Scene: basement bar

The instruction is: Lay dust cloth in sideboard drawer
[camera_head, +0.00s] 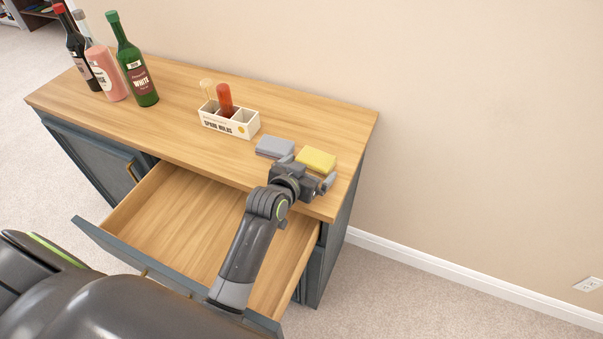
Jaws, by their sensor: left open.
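A folded yellow cloth (317,159) lies on the sideboard top near its right end, with a folded grey cloth (274,146) just left of it. I cannot tell which one is the dust cloth. The sideboard drawer (178,215) is pulled out and its visible inside is bare; my arm hides part of it. My left gripper (309,171) is open over the front of the sideboard top, close to the yellow cloth's near edge, with its fingers spread to either side. I cannot tell whether it touches the cloth. My right gripper is not in view.
The wooden sideboard top (175,120) also carries a small divided white box (229,121) with bottle-like items in it. A green bottle (137,72), a pink bottle (108,75) and a dark bottle (84,60) stand at the left. A wall runs behind.

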